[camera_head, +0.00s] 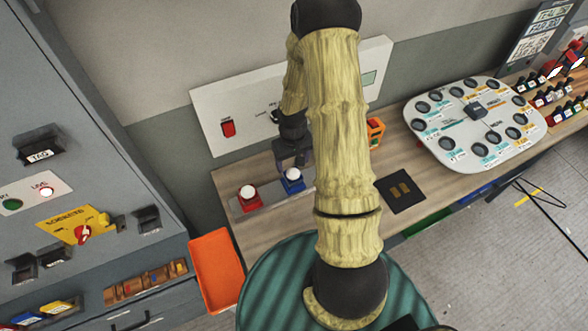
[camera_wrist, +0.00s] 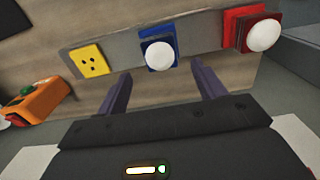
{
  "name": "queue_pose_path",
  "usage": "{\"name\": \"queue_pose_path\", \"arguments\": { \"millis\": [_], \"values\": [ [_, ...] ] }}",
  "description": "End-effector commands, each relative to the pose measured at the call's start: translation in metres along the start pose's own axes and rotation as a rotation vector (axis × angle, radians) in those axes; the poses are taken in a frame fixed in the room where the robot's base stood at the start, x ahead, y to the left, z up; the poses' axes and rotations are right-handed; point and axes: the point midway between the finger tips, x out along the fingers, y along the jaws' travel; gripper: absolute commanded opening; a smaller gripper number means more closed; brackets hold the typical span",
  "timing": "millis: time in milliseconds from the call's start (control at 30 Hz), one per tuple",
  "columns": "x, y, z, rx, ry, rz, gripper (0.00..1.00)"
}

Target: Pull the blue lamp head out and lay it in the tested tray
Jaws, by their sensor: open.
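The blue lamp head (camera_head: 292,181) has a white dome on a blue square base. It sits on a grey strip on the bench, and it shows at the top middle of the wrist view (camera_wrist: 158,53). My gripper (camera_head: 294,162) is open and empty just above and behind it in the head view. In the wrist view the two fingers (camera_wrist: 161,70) point toward the blue lamp head, one on either side of its line, with a gap short of it. I cannot tell which tray is the tested tray; an orange-red tray (camera_head: 205,244) beside the bench looks empty and shows no readable label.
A red lamp head (camera_head: 250,192) stands close on the same strip. A yellow socket with holes (camera_wrist: 88,60) is on the blue one's other side. An orange device (camera_head: 375,133), a black pad (camera_head: 400,191) and a round-holed board (camera_head: 460,145) lie farther right. Grey cabinets stand left.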

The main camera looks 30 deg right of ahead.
Motion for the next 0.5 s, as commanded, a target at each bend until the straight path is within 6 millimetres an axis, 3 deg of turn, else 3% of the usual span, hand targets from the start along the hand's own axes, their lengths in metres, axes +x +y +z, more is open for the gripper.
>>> {"name": "queue_pose_path", "arguments": {
  "millis": [500],
  "values": [
    [0.0096, 0.0005, -0.0004, 0.000, -0.002, -0.002, 0.69]
  ]
}}
